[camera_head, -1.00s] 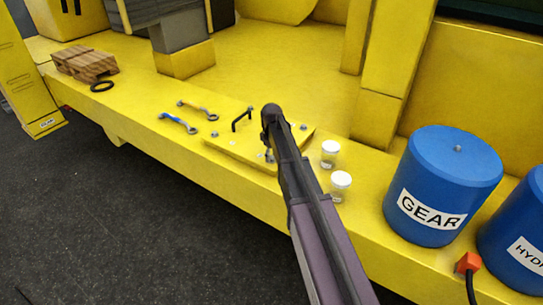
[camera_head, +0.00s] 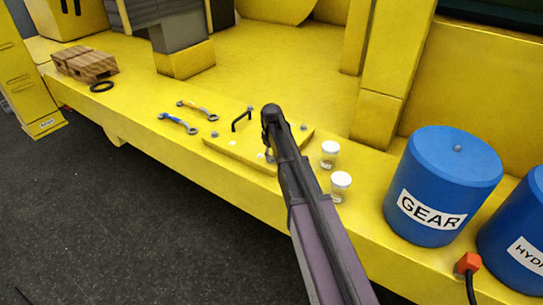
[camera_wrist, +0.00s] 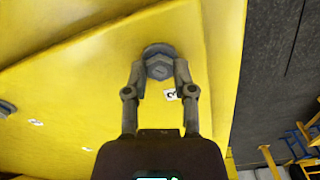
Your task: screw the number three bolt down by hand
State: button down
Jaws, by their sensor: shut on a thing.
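The number three bolt (camera_wrist: 159,66) is a grey hex-head bolt on a yellow plate, near the plate's corner in the wrist view. A small white label (camera_wrist: 171,95), which seems to read 3, lies beside it. My gripper (camera_wrist: 160,80) is shut on the bolt head, one finger on each side. How far the bolt is threaded in cannot be told. In the head view my gripper (camera_head: 268,155) is at the yellow cover plate (camera_head: 225,147), and my arm hides part of that plate and the held bolt.
A black handle (camera_head: 241,121) and other bolts (camera_head: 303,127) are on the plate. Two white-lidded jars (camera_head: 329,154) stand right of my arm, near a blue GEAR drum (camera_head: 440,185). Blue (camera_head: 178,123) and yellow (camera_head: 197,110) wrenches lie to the left.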

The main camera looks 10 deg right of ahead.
jog(key=m, duration=0.4)
jog(key=shift+d+m, duration=0.1)
jog(key=shift+m, duration=2.1)
jog(key=shift+w, duration=0.1)
jog(key=shift+c, duration=2.2)
grip_release()
jog(key=shift+n, duration=0.4)
